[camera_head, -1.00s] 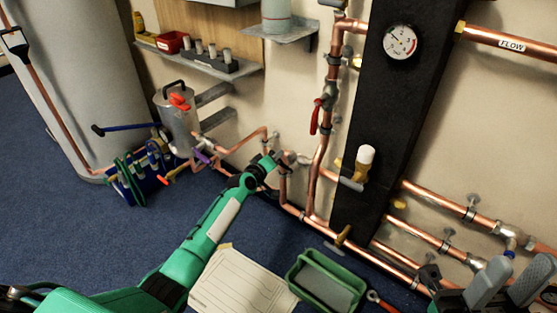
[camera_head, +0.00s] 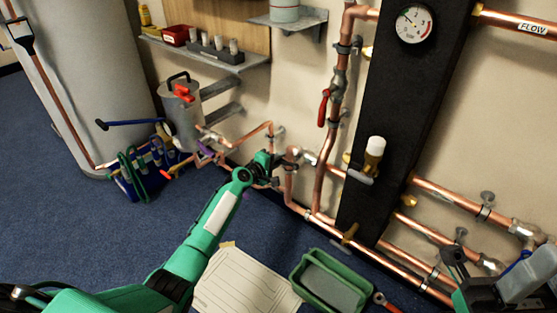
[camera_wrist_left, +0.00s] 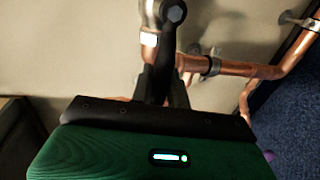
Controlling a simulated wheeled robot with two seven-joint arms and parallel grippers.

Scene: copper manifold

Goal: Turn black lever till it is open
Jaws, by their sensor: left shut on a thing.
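My left gripper (camera_head: 280,165) reaches the low copper pipework by the wall, left of the black board. In the left wrist view, its dark fingers (camera_wrist_left: 163,88) are shut on the black lever (camera_wrist_left: 173,40), which runs up from between them to a bolt head. A silver valve body (camera_wrist_left: 149,45) is next to the lever. In the head view the lever is too small and covered to make out its angle. Part of my right gripper (camera_head: 500,285) shows at the bottom right corner, cut off by the edge; its jaws are unclear.
A red-handled valve (camera_head: 323,108) is on the riser above right. A pressure gauge (camera_head: 414,25) and white-capped valve (camera_head: 374,150) are on the black board (camera_head: 395,110). A green tray (camera_head: 331,282) and paper sheet (camera_head: 245,282) lie on the blue carpet.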

